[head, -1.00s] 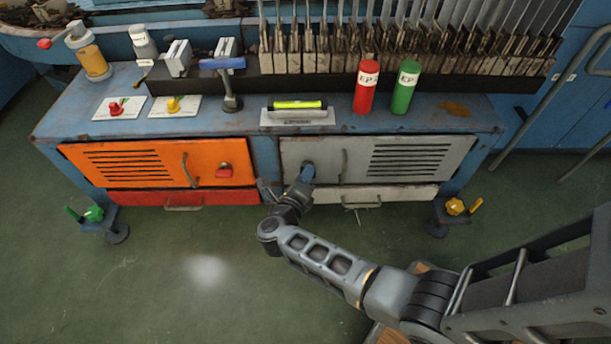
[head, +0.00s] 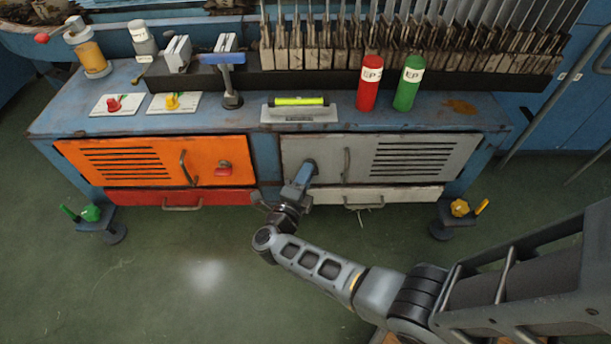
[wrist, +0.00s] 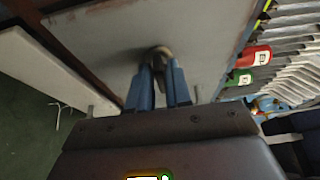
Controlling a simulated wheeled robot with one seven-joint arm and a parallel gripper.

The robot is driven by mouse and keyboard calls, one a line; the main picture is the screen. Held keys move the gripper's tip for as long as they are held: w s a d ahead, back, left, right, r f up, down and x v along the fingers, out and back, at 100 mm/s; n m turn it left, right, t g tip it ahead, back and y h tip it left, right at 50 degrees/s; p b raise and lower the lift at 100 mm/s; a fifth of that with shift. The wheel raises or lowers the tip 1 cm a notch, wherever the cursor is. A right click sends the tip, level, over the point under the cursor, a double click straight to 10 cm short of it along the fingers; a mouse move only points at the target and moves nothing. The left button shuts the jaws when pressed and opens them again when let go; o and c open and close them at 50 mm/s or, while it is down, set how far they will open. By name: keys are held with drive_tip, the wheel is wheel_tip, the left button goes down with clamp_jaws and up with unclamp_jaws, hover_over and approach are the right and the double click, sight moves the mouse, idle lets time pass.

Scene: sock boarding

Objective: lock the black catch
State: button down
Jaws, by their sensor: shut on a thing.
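The black catch (head: 309,164) is a small dark knob near the left edge of the grey louvred door (head: 415,161). My gripper (head: 304,174) reaches up to it from below and in front. In the wrist view, the two blue fingers of my gripper (wrist: 162,66) are closed around the catch (wrist: 157,52), and a curved, lit edge shows at their tips. The fingers and the catch's own shadow hide much of it, so its exact angle cannot be told. The grey door looks shut, flush with the cabinet front.
The grey door's upright handle (head: 346,165) is just right of the gripper. The pale drawer (head: 400,195) is below. An orange door (head: 125,162) with a red catch (head: 223,170) is at left. Red (head: 368,85) and green (head: 407,86) cylinders stand on the bench. Open floor lies in front.

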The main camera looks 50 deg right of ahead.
idle(0.3)
drive_tip(key=c, duration=1.2)
unclamp_jaws()
drive_tip(key=p+v, duration=0.1)
drive_tip(key=v, duration=0.6)
drive_tip(key=shift+s+a, duration=0.15)
drive_tip(key=shift+a, duration=0.2)
drive_tip(key=shift+f, duration=0.1)
